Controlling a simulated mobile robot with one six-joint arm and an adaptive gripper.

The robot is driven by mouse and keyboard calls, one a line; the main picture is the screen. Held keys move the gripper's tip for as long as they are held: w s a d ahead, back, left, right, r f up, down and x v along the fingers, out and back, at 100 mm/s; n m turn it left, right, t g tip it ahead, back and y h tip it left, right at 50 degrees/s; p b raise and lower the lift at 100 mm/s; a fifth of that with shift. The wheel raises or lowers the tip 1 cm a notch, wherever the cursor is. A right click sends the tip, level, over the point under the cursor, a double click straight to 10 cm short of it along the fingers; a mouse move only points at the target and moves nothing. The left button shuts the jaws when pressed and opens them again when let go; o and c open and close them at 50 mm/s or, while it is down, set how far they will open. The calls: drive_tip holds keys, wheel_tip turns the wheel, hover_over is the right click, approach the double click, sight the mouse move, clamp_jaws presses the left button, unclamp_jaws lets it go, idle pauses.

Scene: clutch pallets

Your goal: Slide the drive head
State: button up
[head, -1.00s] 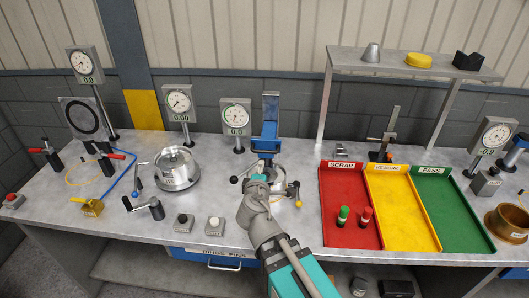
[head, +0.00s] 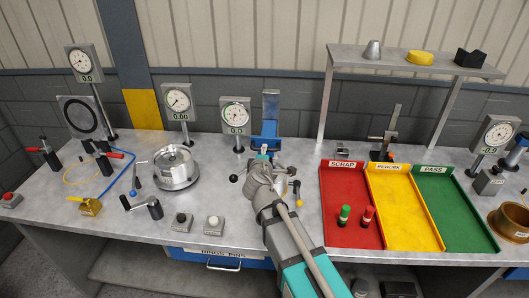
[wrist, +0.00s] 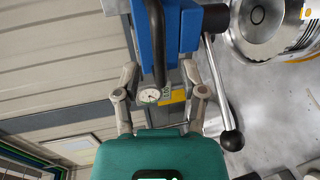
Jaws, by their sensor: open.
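A blue upright station (head: 271,105), which I take to carry the drive head, stands at the middle back of the bench. My gripper (head: 263,155) is at its front, and my arm hides the lower part. In the wrist view, a blue block (wrist: 187,30) with a dark curved bar (wrist: 155,40) fills the top middle. My gripper (wrist: 160,88) is open, one finger on each side of the bar's line. I cannot tell whether the fingers touch it. A lever with a black ball end (wrist: 232,140) lies right of the right finger.
A round metal part (head: 176,168) sits on the bench to the left, near dial gauges (head: 236,115). Two push buttons (head: 213,224) stand near the front edge.

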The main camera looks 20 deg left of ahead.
drive_tip(key=shift+x, duration=1.85)
clamp_jaws()
